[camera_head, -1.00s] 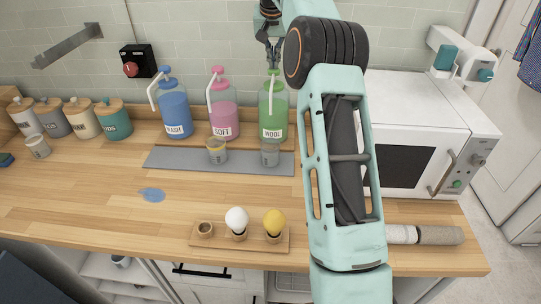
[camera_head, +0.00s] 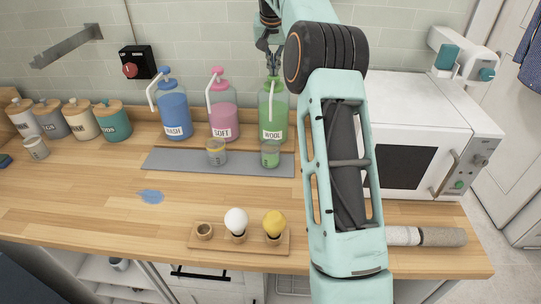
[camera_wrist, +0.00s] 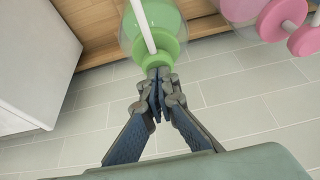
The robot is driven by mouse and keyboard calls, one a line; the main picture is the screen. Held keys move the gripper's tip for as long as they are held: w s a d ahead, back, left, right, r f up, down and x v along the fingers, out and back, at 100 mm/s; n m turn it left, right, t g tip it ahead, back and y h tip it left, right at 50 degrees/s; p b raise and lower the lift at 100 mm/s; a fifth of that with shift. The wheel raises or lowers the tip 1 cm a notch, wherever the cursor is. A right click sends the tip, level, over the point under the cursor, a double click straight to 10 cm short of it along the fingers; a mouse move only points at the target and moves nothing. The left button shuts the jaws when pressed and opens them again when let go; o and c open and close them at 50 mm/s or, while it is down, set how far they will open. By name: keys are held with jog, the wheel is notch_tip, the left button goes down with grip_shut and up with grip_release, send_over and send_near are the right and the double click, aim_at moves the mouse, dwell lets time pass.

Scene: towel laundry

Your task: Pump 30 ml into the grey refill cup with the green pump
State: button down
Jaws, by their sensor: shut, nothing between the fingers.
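The green pump bottle, labelled WOOL (camera_head: 272,108), stands at the right end of the row of bottles. My gripper (camera_head: 271,70) is shut and empty, with its fingertips at the top of the green pump head; they look to be touching it. In the wrist view the fingertips (camera_wrist: 157,76) meet the edge of the green pump head (camera_wrist: 158,50). The grey refill cup (camera_head: 270,147) stands on the grey mat in front of the green bottle, and green liquid shows in it. Its exact level cannot be read.
The blue WASH bottle (camera_head: 174,110) and pink SOFT bottle (camera_head: 224,112) stand to the left. Another cup with a yellow rim (camera_head: 217,158) is on the grey mat (camera_head: 180,160). A blue puddle (camera_head: 151,196) lies on the counter. A white microwave (camera_head: 425,125) stands right.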

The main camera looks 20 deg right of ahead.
jog(key=shift+r+p, duration=1.65)
jog(key=shift+p, duration=0.35)
jog(key=shift+r, duration=0.1)
notch_tip(320, 180, up, 2)
jog(key=p, duration=0.2)
jog(key=shift+r+p, duration=0.15)
jog(key=shift+p, duration=0.2)
notch_tip(320, 180, up, 4)
jog(key=shift+f, duration=0.2)
